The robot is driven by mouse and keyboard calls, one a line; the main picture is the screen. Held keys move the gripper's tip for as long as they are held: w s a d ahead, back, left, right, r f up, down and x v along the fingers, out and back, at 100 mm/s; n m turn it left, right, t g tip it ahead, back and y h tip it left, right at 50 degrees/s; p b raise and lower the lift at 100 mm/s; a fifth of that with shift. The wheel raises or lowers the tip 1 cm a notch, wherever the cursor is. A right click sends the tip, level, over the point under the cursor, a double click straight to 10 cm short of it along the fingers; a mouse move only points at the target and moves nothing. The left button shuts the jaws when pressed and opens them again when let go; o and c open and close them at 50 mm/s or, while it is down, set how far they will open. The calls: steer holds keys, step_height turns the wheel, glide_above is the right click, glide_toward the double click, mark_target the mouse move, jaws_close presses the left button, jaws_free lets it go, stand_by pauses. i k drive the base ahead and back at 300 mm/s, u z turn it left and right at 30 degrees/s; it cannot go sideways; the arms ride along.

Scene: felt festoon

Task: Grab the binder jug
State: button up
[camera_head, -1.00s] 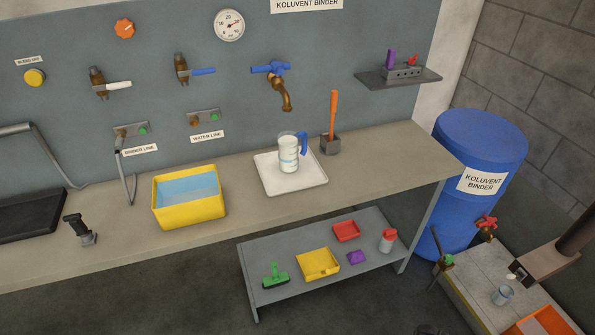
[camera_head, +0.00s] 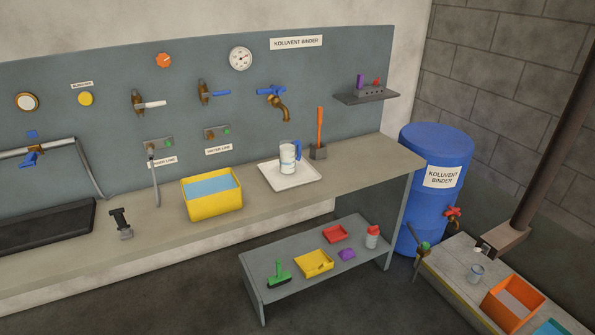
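A clear jug with white markings and a blue handle (camera_head: 288,158) stands upright on a white tray (camera_head: 296,181) on the workbench, below the blue-handled brass tap (camera_head: 277,102). Its handle points right. No label on the jug can be read. A small clear cup (camera_head: 476,273) stands on the low pale platform at the right, near the blue drum. My gripper is not in view.
A low grey shelf (camera_head: 276,299) stands in front. A blue drum (camera_head: 437,157) marked KOLUVENT BINDER stands right. Dark floor is clear in front.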

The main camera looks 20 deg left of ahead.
mark_target(288, 157)
steer(key=z, duration=0.25)
steer(key=k, duration=0.6)
steer(key=u, duration=1.85)
steer(key=i, duration=1.2)
